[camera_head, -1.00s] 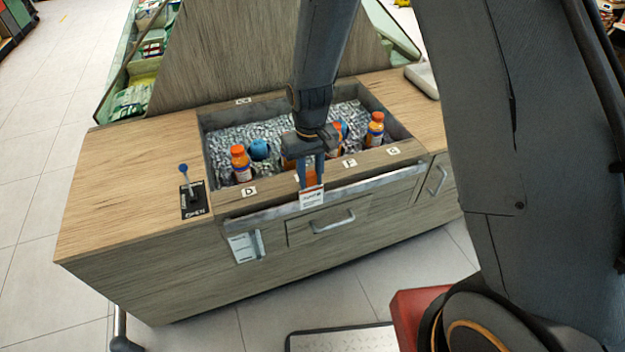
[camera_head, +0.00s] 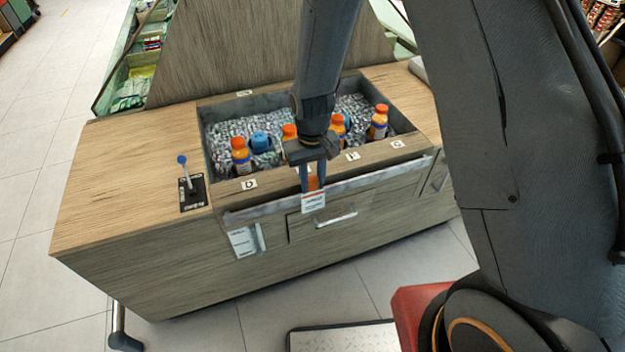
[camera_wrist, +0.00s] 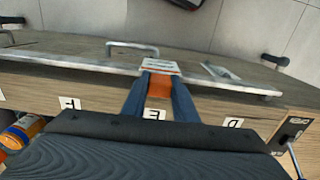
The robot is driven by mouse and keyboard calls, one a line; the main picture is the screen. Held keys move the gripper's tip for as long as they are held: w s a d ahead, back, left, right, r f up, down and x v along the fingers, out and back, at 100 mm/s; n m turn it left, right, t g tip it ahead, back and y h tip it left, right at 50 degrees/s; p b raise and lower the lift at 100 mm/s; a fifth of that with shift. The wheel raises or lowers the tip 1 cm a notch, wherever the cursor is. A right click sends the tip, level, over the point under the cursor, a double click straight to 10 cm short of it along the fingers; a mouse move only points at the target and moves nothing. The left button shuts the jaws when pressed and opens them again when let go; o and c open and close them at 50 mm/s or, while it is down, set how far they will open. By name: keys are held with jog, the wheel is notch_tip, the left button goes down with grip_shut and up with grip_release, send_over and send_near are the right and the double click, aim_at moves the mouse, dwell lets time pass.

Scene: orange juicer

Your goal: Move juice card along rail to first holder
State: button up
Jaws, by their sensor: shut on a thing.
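The juice card (camera_head: 313,201) is white with an orange upper part and hangs at the front rail, below the top edge. My gripper (camera_head: 312,183) points down and is shut on the card's orange part. The wrist view shows the card (camera_wrist: 160,66) between my fingertips (camera_wrist: 158,88), at the rail (camera_wrist: 70,61) near label E. The metal rail (camera_head: 258,209) runs along the cabinet front. A holder with a white card (camera_head: 243,241) is below the rail's left part; it also shows in the wrist view (camera_wrist: 220,72). Exact card-to-rail contact is unclear.
Several orange-capped juice bottles (camera_head: 240,157) and a blue-capped one (camera_head: 260,142) stand in the ice bin behind the rail. A drawer handle (camera_head: 336,218) sticks out below the rail. A blue-knobbed lever (camera_head: 184,165) stands left on the counter. The floor in front is partly clear.

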jog(key=o, duration=1.1)
jog(key=shift+r, duration=0.1)
jog(key=shift+r+b, duration=0.5)
jog(key=shift+r, duration=3.35)
jog(key=s+d+r+m, duration=0.1)
jog(key=s+d+r, duration=0.2)
jog(key=s+d, duration=0.2)
jog(key=s+d+r+m, duration=0.1)
jog(key=s+d+r, duration=0.2)
jog(key=s+d, duration=0.2)
jog(key=s+d+r+m, duration=0.1)
jog(key=s+d+r, duration=0.2)
jog(key=s+d, duration=0.1)
jog(key=shift+s+d, duration=0.4)
jog(key=shift+s, duration=0.1)
